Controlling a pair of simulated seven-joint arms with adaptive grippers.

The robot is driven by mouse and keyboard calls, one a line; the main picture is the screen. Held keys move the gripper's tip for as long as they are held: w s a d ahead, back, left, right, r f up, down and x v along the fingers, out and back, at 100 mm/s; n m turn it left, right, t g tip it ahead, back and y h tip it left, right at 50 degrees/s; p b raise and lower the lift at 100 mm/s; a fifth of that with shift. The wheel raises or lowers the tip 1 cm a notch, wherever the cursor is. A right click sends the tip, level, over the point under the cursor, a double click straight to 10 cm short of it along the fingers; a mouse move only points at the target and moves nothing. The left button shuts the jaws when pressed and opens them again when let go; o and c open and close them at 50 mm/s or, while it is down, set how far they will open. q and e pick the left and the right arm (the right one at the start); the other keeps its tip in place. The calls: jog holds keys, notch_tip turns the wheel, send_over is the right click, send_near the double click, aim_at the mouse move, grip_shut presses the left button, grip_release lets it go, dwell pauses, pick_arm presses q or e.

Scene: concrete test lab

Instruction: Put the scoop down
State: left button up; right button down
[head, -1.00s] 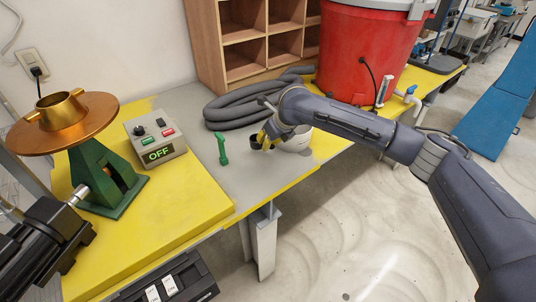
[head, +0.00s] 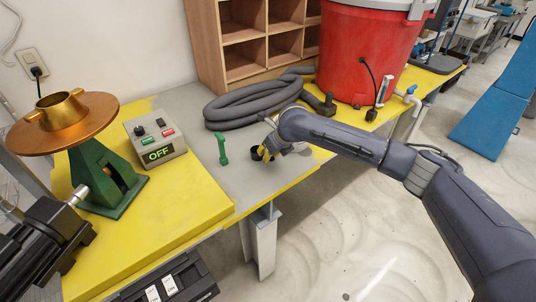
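A small dark cup-shaped thing (head: 256,153), which I take for the scoop, is at the fingertips of my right gripper (head: 266,151). The gripper points down and left, low over the grey part of the bench, and appears shut on the scoop. I cannot tell whether the scoop touches the bench. The gripper hides most of the bench just right of the cup. My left gripper (head: 45,225) is at the lower left edge, partly cut off, away from the scoop; its opening is unclear.
A green upright handle-like thing (head: 222,148) stands just left of the scoop. A control box reading OFF (head: 156,140), a green stand with a copper disc (head: 105,180), a coiled grey hose (head: 245,107) and a red bucket (head: 365,50) surround the grey bench area.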

jog(key=shift+f, duration=0.1)
jog(key=c, duration=1.4)
grip_release()
jog(key=shift+c, duration=0.2)
jog(key=v, duration=1.2)
